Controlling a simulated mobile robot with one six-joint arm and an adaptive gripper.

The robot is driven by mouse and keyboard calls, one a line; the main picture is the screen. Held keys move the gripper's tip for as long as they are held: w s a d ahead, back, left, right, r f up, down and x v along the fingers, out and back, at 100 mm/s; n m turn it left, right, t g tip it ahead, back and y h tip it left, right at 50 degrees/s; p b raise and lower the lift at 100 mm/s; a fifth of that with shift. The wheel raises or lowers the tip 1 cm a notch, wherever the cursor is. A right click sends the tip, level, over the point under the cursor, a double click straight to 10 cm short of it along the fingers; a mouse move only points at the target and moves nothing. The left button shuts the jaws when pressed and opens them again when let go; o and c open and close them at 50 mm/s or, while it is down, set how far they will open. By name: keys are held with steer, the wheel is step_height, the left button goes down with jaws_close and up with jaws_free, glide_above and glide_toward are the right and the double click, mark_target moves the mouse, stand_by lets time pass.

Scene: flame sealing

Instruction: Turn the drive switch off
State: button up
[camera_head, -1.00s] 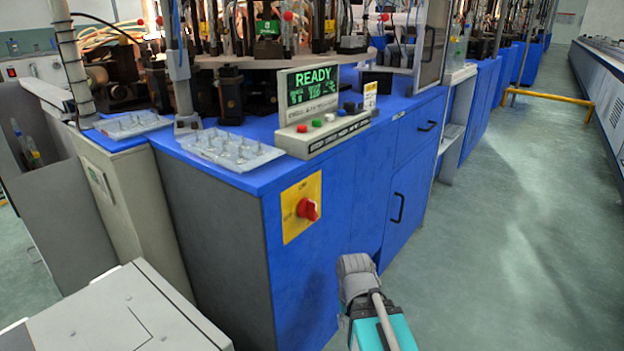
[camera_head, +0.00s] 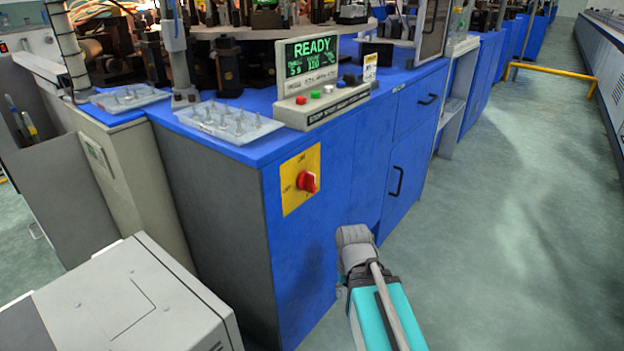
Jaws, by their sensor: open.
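The drive switch is a red rotary knob (camera_head: 306,182) on a yellow plate (camera_head: 291,196), on the blue front of the machine cabinet (camera_head: 345,190). The lettering on the plate is too small to read surely, and I cannot tell the knob's exact setting. My arm shows at the lower right as a grey joint and a teal link, to the right of and below the switch. My gripper and its fingers do not show in this view. Nothing covers the knob. The display (camera_head: 309,62) above on the machine reads READY in green.
A control box (camera_head: 325,104) with coloured buttons sits on the cabinet top beside a clear tray (camera_head: 229,122) of small parts. A grey box-shaped unit (camera_head: 120,305) stands at the lower left. Open floor (camera_head: 500,230) lies to the right, with a yellow rail (camera_head: 553,70) further back.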

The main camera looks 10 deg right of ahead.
step_height(320, 180, up, 16)
steer(key=p, duration=1.5)
steer(key=shift+d+f, duration=0.1)
steer(key=shift+d, duration=0.05)
